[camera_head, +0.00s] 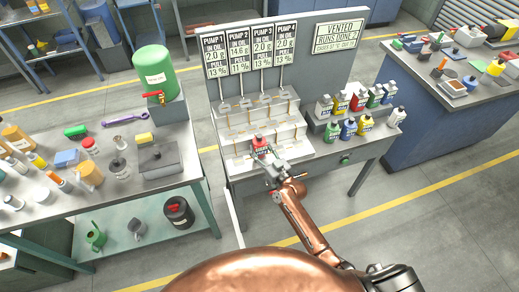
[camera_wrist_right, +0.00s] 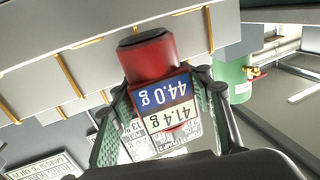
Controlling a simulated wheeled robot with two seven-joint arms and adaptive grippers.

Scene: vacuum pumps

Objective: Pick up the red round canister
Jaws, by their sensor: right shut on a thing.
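The red round canister (camera_head: 259,143) is at the front of the stepped grey rack on the middle bench. In the right wrist view, the red canister (camera_wrist_right: 148,58) appears upside down, with a blue label reading 44.0 g and a white one reading 41.4 g. My right gripper (camera_head: 266,153) reaches it from the front right. In the right wrist view, the fingers of my right gripper (camera_wrist_right: 163,84) stand on both sides of the canister, shut on it. I cannot tell whether its base touches the rack. My left gripper is not in view.
Pump signs (camera_head: 250,47) stand behind the rack. Several coloured bottles (camera_head: 348,128) crowd its right side. A green tank (camera_head: 154,72) and a cluttered bench (camera_head: 110,199) are at left. A blue bench (camera_head: 437,119) is at right. The floor in front is clear.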

